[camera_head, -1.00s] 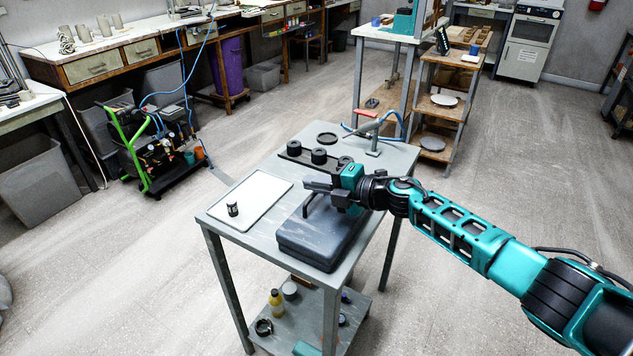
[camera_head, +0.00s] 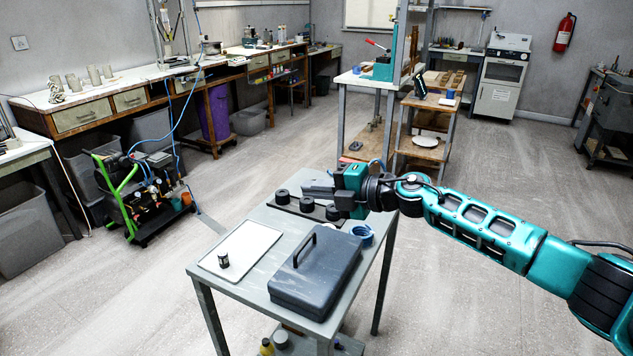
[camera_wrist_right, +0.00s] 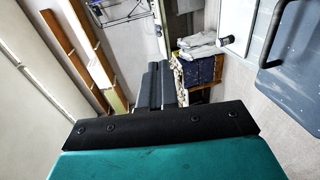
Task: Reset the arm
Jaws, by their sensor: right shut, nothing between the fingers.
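My right arm reaches in from the right in the head view. Its teal and black gripper (camera_head: 318,190) is shut and empty, seen in front of the far part of the small grey table (camera_head: 208,303). In the right wrist view its two grey fingers (camera_wrist_right: 155,88) lie together with nothing between them. The gripper appears above the table, clear of the dark case. My left gripper is not in view.
A dark handled case (camera_head: 315,275) and a white tray (camera_head: 240,250) with a small dark jar (camera_head: 223,260) are on the table. Behind are a black holder with round pieces (camera_head: 283,197) and a blue ring (camera_head: 362,235).

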